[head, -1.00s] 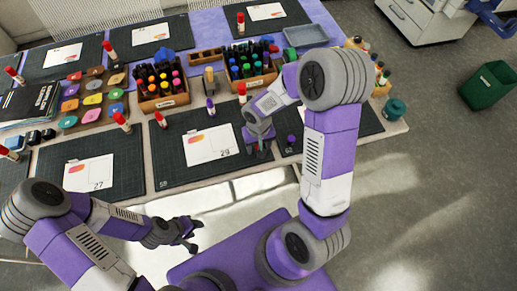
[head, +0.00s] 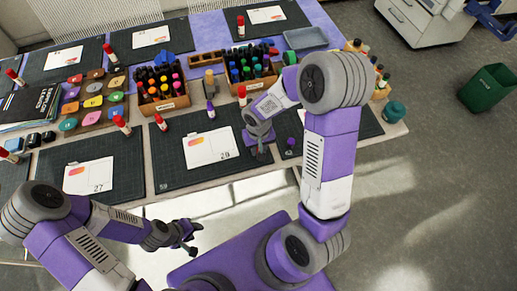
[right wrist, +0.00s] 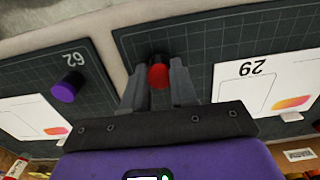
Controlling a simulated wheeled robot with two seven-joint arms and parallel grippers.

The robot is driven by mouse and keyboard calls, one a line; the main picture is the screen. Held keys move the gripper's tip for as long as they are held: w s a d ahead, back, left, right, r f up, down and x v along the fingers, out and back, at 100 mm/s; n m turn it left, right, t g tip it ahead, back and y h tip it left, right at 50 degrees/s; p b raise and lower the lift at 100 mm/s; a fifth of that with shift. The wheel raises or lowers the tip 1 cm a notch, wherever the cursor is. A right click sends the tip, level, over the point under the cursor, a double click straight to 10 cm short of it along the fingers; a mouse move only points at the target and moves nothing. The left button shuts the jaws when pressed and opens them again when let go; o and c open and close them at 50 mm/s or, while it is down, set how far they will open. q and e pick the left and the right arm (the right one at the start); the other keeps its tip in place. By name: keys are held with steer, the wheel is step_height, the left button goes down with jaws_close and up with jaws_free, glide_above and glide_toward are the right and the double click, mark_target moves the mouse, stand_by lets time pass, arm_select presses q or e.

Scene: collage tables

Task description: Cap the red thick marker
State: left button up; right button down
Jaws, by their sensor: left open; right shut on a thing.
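In the head view my right gripper (head: 260,144) hides the piece. A short purple piece (right wrist: 67,88) stands apart on the neighbouring mat; it also shows in the head view (head: 292,141). My left gripper (head: 188,236) is open and empty in front of the table.
Two wooden boxes of markers, one left (head: 165,104) and one right (head: 255,75), stand behind the mats. A white card (head: 210,147) lies on the mat left of my right gripper. Red-and-white sticks (head: 161,121) stand around. A grey tray (head: 306,38) is at the back.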

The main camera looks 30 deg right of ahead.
mark_target(258, 149)
step_height(258, 149, up, 10)
steer(key=p, duration=0.3)
steer(key=shift+a+f, duration=0.1)
steer(key=w+a+f+n, duration=0.2)
steer(key=w+a+f, duration=0.1)
steer(key=a, duration=0.2)
steer(key=shift+f+n, duration=0.3)
steer(key=shift+f, duration=0.1)
steer(key=shift+s+a, duration=0.1)
steer(key=shift+s, duration=0.05)
